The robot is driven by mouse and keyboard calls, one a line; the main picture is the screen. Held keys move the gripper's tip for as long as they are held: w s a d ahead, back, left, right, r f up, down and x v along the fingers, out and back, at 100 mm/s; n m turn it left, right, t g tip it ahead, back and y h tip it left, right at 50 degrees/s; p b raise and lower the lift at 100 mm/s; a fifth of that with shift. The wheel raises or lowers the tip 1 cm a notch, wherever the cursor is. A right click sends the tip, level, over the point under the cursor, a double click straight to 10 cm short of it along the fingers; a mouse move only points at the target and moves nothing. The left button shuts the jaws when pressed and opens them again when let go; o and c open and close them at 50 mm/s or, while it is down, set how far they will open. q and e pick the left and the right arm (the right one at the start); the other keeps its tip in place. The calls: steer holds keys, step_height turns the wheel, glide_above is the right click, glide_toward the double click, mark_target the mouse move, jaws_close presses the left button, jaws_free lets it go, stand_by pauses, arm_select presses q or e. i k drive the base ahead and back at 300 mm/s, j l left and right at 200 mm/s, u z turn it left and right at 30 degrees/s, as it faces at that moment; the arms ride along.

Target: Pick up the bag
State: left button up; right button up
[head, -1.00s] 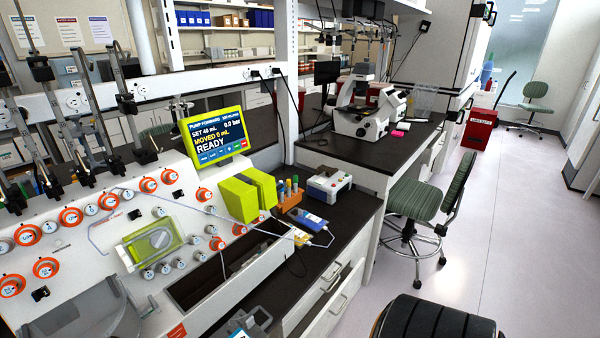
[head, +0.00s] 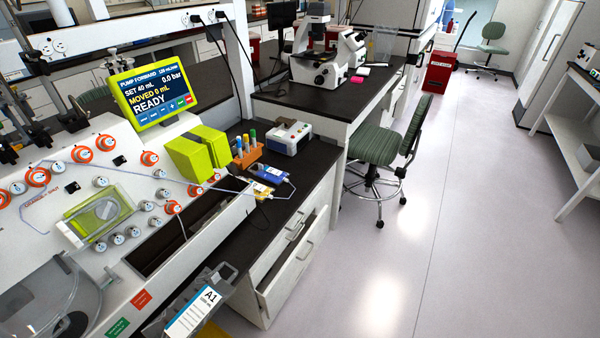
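A flat item with a white and blue label reading A1 (head: 196,312) is at the bottom edge, in front of the cell processor; it may be a bag, but its lower part is cut off. Beside it is a grey bracket-like part (head: 222,277). On the dark bench, a small blue pack (head: 268,174) and a small yellow pack (head: 258,190) lie close together, with a thin clear tube running to the blue one. I cannot tell for sure which of these is the bag. Neither of my grippers is in view.
The white processor (head: 120,205) with orange-ringed knobs fills the left; its screen (head: 152,92) reads READY. A lime-green block (head: 196,153) and a tube rack (head: 246,150) stand beside it. A drawer (head: 290,255) juts out.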

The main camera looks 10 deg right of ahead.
mark_target(276, 176)
steer(key=u, duration=0.3)
steer(key=i+l+u, duration=0.15)
steer(key=l+u, duration=0.25)
steer(key=i+l+u, duration=0.1)
steer(key=u, duration=0.35)
steer(key=l+u, duration=0.4)
steer(key=l, duration=0.1)
